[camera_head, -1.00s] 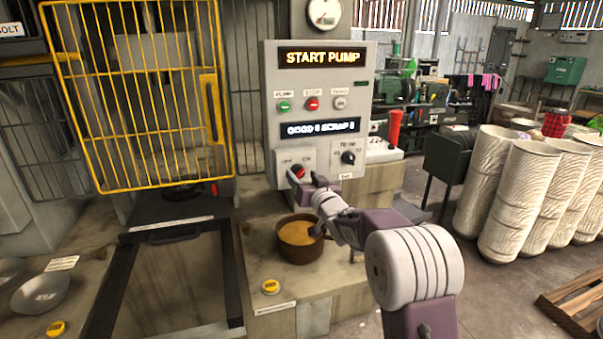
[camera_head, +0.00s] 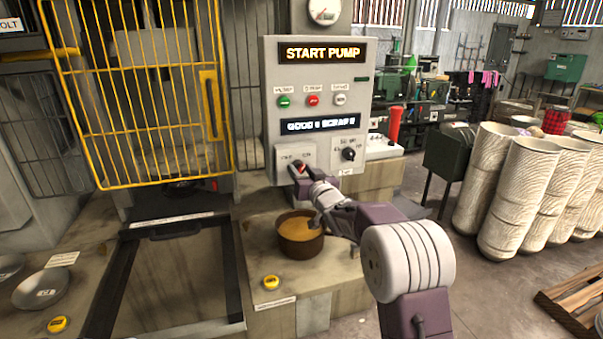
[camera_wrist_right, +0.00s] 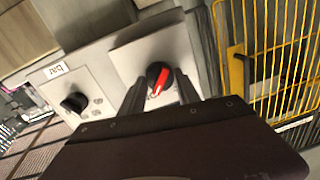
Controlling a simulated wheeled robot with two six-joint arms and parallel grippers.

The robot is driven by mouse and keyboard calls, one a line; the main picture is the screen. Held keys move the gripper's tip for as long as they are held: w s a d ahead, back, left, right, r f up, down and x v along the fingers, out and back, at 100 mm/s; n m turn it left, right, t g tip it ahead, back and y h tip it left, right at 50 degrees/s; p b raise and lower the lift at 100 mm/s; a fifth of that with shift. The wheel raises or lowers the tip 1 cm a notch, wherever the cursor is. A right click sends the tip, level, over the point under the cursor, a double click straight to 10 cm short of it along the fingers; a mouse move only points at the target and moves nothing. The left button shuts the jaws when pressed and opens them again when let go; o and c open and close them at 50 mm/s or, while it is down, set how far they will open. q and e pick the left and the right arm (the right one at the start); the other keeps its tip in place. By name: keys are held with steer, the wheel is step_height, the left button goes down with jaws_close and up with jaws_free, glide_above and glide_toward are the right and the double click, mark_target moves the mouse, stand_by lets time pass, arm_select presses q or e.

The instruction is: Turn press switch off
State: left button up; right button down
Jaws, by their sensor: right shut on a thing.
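The press switch is a black rotary knob with a red pointer bar (camera_head: 299,167) on a pale plate low on the left of the control panel (camera_head: 320,75). In the right wrist view the knob (camera_wrist_right: 160,80) sits between the two dark fingertips, its red bar tilted. My right gripper (camera_head: 303,176) is shut on the knob; its fingers (camera_wrist_right: 161,96) flank it in the wrist view. The fingers partly hide the knob in the head view. My left gripper is not in view.
A second black knob (camera_head: 348,154) is to the right on the panel. Green (camera_head: 284,102), red (camera_head: 312,100) and pale (camera_head: 340,99) buttons sit above. A brown bowl (camera_head: 300,246) stands on the bench below my arm. The yellow gate (camera_head: 210,110) is left of the panel.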

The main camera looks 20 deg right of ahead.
steer(key=n+b, duration=0.2)
steer(key=n, duration=0.2)
steer(key=shift+f, duration=0.15)
steer(key=n+b, duration=0.3)
steer(key=n, duration=0.1)
steer(key=shift+a+g, duration=0.15)
steer(key=shift+g, duration=0.15)
steer(key=n+b, duration=0.3)
steer(key=n, duration=0.1)
steer(key=shift+n+h, duration=0.3)
steer(key=shift+h, duration=0.1)
steer(key=shift+a+n+b, duration=0.1)
steer(key=shift+n+b, duration=0.8)
steer(key=shift+n, duration=1)
steer(key=c, duration=0.9)
jaws_free()
